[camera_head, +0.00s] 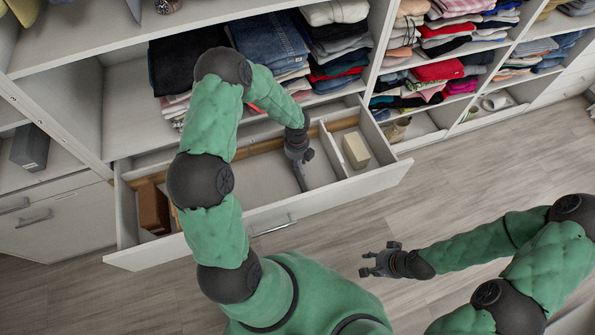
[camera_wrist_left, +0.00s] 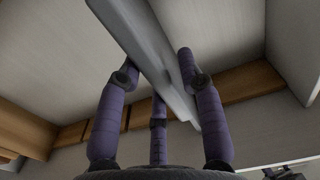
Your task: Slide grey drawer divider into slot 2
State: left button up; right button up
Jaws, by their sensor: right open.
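The white drawer (camera_head: 345,191) is pulled out below the clothes shelf. My left gripper (camera_head: 301,160) reaches down into its middle. In the left wrist view, the grey divider (camera_wrist_left: 150,45) runs slanted between the fingers of my left gripper (camera_wrist_left: 158,85), which are closed around it. In the head view only a thin part of the divider (camera_head: 300,178) shows below the gripper. Slot 2 cannot be made out, and whether the divider touches the drawer floor is unclear. My right gripper (camera_head: 368,262) is open and empty above the floor in front of the drawer.
A brown box (camera_head: 153,208) stands at the drawer's left end and a cream box (camera_head: 356,150) in its right compartment. A wooden strip (camera_head: 262,147) runs along the back. The floor in front is clear.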

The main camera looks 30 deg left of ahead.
pick_arm(q)
jog(key=shift+r, duration=0.1)
grip_shut()
jog(key=shift+w+r, duration=0.1)
jog(key=shift+r, duration=0.1)
jog(key=shift+w+r+p, duration=0.2)
jog(key=shift+r+p, duration=2)
jog(key=shift+r, duration=0.05)
jog(key=shift+s+d+r+p, duration=0.1)
jog(key=shift+r+p, duration=1.55)
jog(key=shift+r, duration=0.05)
notch_tip(320, 180, up, 9)
jog(key=p, duration=0.9)
jog(key=shift+r+p, duration=0.35)
jog(key=shift+p, duration=0.05)
